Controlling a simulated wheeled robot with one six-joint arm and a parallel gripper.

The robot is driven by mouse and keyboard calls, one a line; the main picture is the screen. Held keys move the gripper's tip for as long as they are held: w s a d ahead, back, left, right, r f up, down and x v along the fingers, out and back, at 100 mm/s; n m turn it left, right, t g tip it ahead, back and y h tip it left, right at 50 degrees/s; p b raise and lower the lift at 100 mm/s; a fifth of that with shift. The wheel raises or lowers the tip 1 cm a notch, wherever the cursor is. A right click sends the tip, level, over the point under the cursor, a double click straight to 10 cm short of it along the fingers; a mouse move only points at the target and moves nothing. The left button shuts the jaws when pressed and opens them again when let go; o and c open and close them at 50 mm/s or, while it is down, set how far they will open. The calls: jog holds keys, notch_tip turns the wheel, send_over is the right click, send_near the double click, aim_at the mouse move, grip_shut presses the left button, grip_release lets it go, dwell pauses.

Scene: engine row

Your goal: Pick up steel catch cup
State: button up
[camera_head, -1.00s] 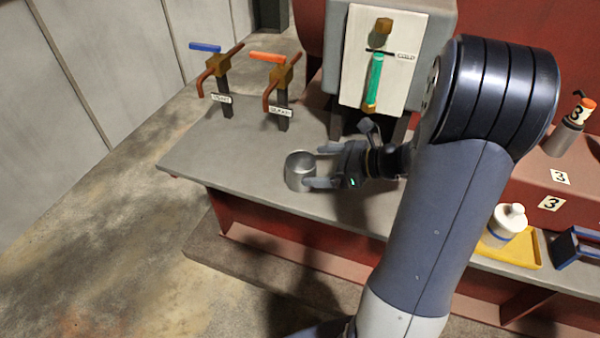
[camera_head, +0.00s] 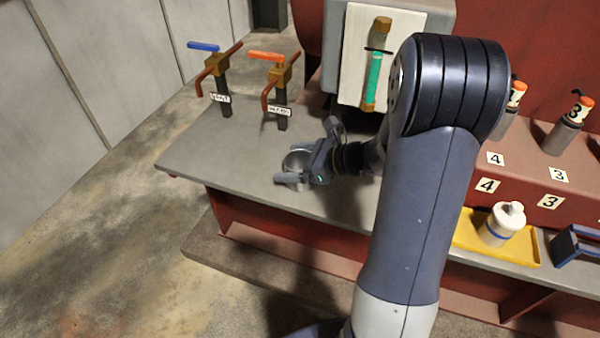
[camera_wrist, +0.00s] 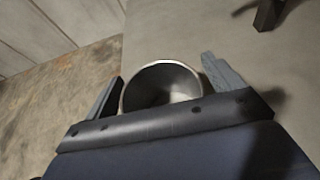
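The steel catch cup (camera_head: 297,163) stands upright on the grey bench top in the head view, partly hidden by my gripper. In the wrist view the cup (camera_wrist: 160,84) sits between my two fingers, its round mouth facing the camera and its inside empty. My gripper (camera_head: 293,172) is at the cup, with a finger on either side of it. In the wrist view my gripper (camera_wrist: 163,82) is open, and a small gap shows between the cup and each finger, clearer on the right.
Two taps, one with a blue lever (camera_head: 204,46) and one with an orange lever (camera_head: 267,57), stand behind the cup. A sight glass with green liquid (camera_head: 373,80) is at the back. A white bottle (camera_head: 503,222) sits in a yellow tray (camera_head: 468,236) on the right. The bench's left part is clear.

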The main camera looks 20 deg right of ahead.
jog(key=c, duration=1)
jog(key=shift+o, duration=0.2)
jog(key=shift+r, duration=0.1)
